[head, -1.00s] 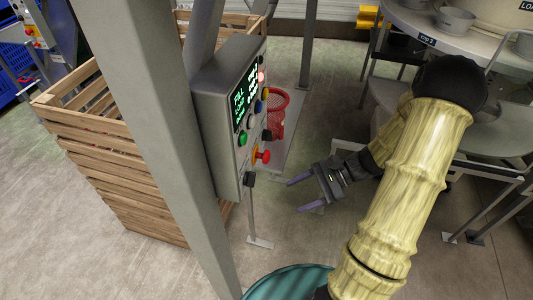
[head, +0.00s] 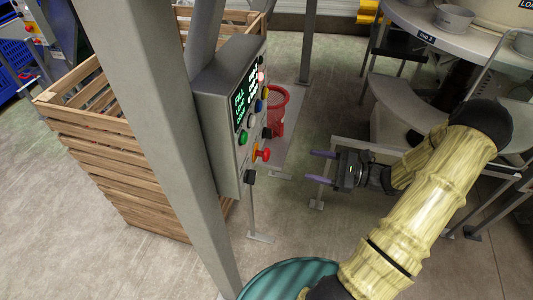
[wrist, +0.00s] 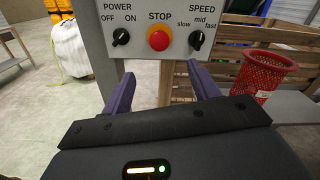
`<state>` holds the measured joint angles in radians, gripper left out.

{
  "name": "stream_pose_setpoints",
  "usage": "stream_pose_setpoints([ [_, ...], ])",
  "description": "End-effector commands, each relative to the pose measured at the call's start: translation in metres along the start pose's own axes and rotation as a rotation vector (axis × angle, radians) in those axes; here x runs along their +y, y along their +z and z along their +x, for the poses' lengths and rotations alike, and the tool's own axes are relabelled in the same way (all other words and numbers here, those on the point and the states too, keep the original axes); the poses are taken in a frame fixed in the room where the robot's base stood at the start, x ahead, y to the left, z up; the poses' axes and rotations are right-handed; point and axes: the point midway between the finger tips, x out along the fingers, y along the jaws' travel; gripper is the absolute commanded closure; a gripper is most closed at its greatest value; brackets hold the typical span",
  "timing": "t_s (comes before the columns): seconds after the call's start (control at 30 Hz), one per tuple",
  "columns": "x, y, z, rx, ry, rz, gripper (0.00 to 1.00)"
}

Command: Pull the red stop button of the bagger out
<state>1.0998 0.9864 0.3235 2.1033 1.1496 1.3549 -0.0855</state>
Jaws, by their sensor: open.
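The red stop button (head: 263,154) sticks out from a yellow collar low on the grey control box (head: 207,110) in the head view. In the wrist view the red stop button (wrist: 159,40) sits under the word STOP, between the power knob (wrist: 121,37) and the speed knob (wrist: 196,40). My gripper (head: 321,166) is open and empty, to the right of the button and apart from it, with its fingers pointing at the box. In the wrist view my gripper (wrist: 163,88) has one purple finger on each side, with the button above and between the fingertips.
A slatted wooden crate (head: 130,165) stands left behind the grey post (head: 150,130). A red basket (head: 277,110) is behind the box. A round teal-topped object (head: 285,280) is at the front. A grey table with bowls (head: 455,20) stands at the upper right.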

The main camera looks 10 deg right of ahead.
Motion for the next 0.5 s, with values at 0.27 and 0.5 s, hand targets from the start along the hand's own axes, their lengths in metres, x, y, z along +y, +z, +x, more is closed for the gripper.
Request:
stream_pose_setpoints([
  [0.27,0.000,0.003,0.051,-0.002,0.005,0.003,0.40],
  [0.5,0.001,0.003,0.093,-0.002,0.005,0.003,0.40],
])
